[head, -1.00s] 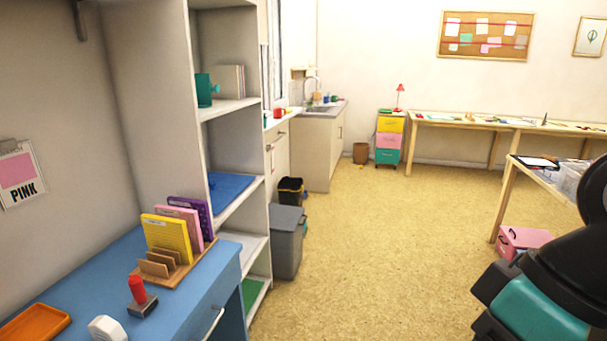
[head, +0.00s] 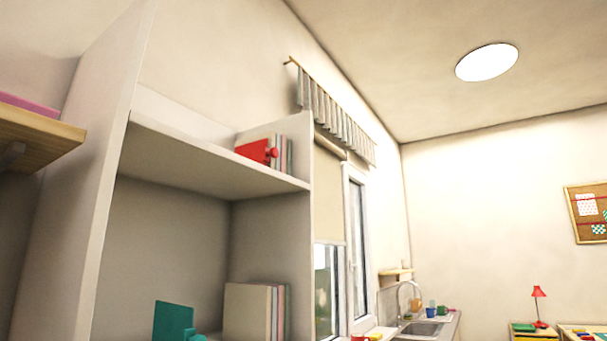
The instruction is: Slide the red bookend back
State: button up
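The red bookend (head: 256,151) stands on the top shelf (head: 215,160) of the white shelf unit, near its right end. It has a round red knob on its front side. Pale, thin books (head: 284,150) stand upright just right of and behind it. I cannot tell whether the bookend touches them. A teal bookend (head: 174,322) stands on the shelf below, left of more upright books (head: 256,311), with a gap between them. My gripper is not in this view.
A wooden wall shelf (head: 38,135) with something pink on it juts out at the left. The unit's tall side panel (head: 112,160) stands beside it. The top shelf is bare left of the red bookend. A window and sink (head: 422,328) lie beyond.

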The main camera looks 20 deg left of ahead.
aim_at(258, 152)
jog(key=i, duration=0.85)
jog(key=u, duration=0.2)
